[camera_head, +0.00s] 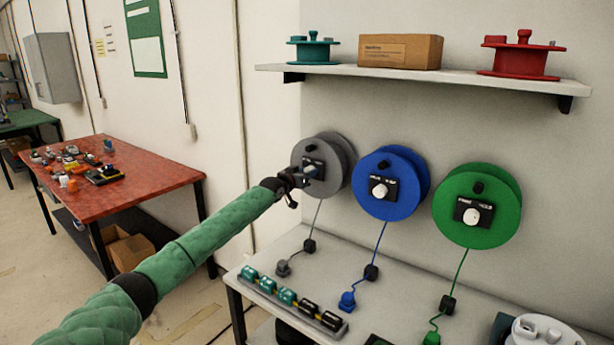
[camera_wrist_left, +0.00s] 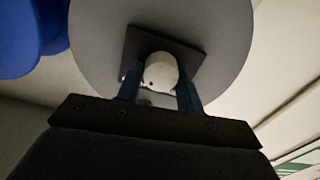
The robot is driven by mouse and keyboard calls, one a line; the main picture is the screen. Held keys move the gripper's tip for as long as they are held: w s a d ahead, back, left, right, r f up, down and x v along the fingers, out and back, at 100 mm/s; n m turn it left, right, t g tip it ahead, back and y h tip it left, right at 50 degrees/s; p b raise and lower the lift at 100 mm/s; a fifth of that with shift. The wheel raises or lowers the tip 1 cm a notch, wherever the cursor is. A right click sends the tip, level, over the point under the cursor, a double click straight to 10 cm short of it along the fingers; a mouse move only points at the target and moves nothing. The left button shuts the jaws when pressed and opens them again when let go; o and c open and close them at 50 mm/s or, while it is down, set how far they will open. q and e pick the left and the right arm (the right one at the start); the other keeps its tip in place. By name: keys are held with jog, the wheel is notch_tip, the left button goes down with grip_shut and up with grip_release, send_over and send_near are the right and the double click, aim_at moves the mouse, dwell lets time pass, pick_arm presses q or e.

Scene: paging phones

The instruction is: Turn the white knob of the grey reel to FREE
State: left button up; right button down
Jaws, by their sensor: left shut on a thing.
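The grey reel (camera_head: 338,150) hangs on the wall at the left of a row of reels. In the left wrist view the grey reel (camera_wrist_left: 100,40) fills the upper middle. Its white knob (camera_wrist_left: 161,72) sits on a dark square plate (camera_wrist_left: 185,50). My left gripper (camera_head: 303,176) reaches the front of the grey reel and hides most of the knob in the head view. In the wrist view the left gripper's fingers (camera_wrist_left: 160,92) are on both sides of the white knob, shut on it. The lettering on the plate is not readable. My right gripper is not in view.
A blue reel (camera_head: 365,197) and a green reel (camera_head: 455,228) hang to the right, each with a white knob. A shelf (camera_head: 420,78) is above. A bench (camera_head: 290,247) below holds a row of small teal and black devices (camera_head: 288,296). A red table (camera_head: 150,179) stands left.

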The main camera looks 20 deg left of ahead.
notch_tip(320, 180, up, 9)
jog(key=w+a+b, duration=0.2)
jog(key=b, duration=0.1)
pick_arm(q)
jog(key=shift+a+f+n+p, duration=0.15)
jog(key=shift+n+p, duration=0.85)
jog(key=shift+n, duration=3.25)
jog(key=shift+a+f+n+p, duration=0.1)
jog(key=shift+n+p, duration=0.85)
jog(key=shift+n, duration=3.3)
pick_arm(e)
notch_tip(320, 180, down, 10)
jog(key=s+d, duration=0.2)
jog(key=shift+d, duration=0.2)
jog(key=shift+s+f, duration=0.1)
pick_arm(q)
jog(key=o, duration=1)
jog(key=shift+w+d, duration=0.1)
